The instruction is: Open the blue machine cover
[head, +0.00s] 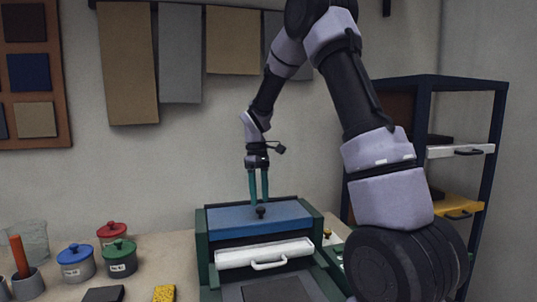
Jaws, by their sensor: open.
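The blue machine cover (234,221) lies flat and closed on top of a dark green machine (203,247). A small dark knob (261,212) stands on the cover's front part. My gripper (259,200) points straight down over the cover with its two teal fingers apart. The fingertips are close to the knob, at or just behind it. I cannot tell whether they touch the knob or the cover. Nothing is held between the fingers.
A white drawer front (235,257) with a handle sits below the cover. Blue (76,262), red (111,233) and green (119,257) lidded jars stand left on the table. A dark shelf rack (497,130) stands right. Fabric samples (129,65) hang on the wall behind.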

